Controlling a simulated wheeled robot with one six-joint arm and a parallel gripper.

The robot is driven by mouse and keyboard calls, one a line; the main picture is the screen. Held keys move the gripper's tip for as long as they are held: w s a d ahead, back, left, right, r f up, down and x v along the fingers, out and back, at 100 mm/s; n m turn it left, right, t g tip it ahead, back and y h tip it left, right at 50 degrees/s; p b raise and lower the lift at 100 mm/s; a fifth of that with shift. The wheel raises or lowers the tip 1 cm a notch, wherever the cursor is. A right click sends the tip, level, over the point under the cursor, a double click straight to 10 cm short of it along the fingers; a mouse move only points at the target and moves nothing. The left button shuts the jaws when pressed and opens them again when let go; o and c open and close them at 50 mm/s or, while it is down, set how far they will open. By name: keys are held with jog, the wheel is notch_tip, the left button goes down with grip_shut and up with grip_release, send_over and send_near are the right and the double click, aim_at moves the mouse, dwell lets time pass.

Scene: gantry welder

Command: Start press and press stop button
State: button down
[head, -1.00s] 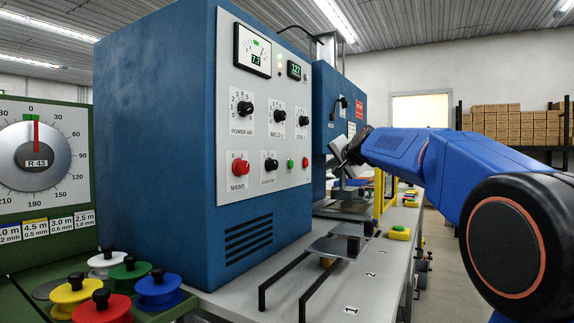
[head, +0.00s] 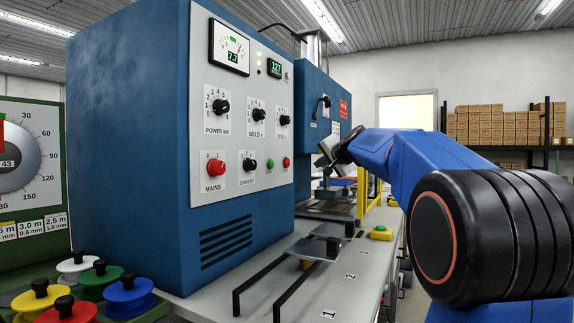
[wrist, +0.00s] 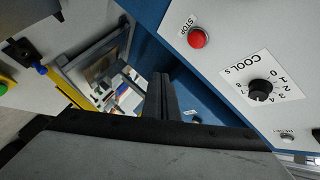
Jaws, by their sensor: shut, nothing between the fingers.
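The blue welder cabinet (head: 130,130) has a pale control panel with a red button (head: 286,162) and a green button (head: 270,164) low on its right side. In the wrist view the red button (wrist: 197,38) is labelled STOP and is above and right of the fingers. My gripper (head: 326,158) is to the right of the panel's edge in the head view, apart from the buttons. In the wrist view my gripper (wrist: 160,82) is shut and empty, its fingers together. The blue press unit (head: 325,110) stands behind the cabinet.
A yellow box with a green button (head: 381,233) sits on the grey bench (head: 330,295). A yellow frame (head: 368,195) stands by the press. The COOL knob (wrist: 261,90) is close on the panel. Coloured spools (head: 130,290) are front left.

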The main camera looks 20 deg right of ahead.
jog(key=w+a, duration=0.5)
jog(key=w, duration=0.2)
jog(key=shift+a, duration=0.15)
dwell(0.3)
jog(key=shift+a, duration=0.1)
dwell(1.9)
jog(key=shift+w+a, duration=0.2)
jog(key=shift+w, duration=0.05)
jog(key=shift+w+a, duration=0.3)
jog(key=shift+w, duration=0.15)
dwell(1.0)
jog(key=shift+s+d, duration=0.1)
jog(key=shift+s, duration=0.05)
jog(key=shift+s+d, duration=0.5)
jog(key=shift+s, duration=0.1)
dwell(0.3)
jog(key=shift+s+d, duration=0.75)
jog(key=shift+s, duration=0.25)
jog(key=shift+s+d, duration=0.75)
jog(key=shift+s, duration=0.25)
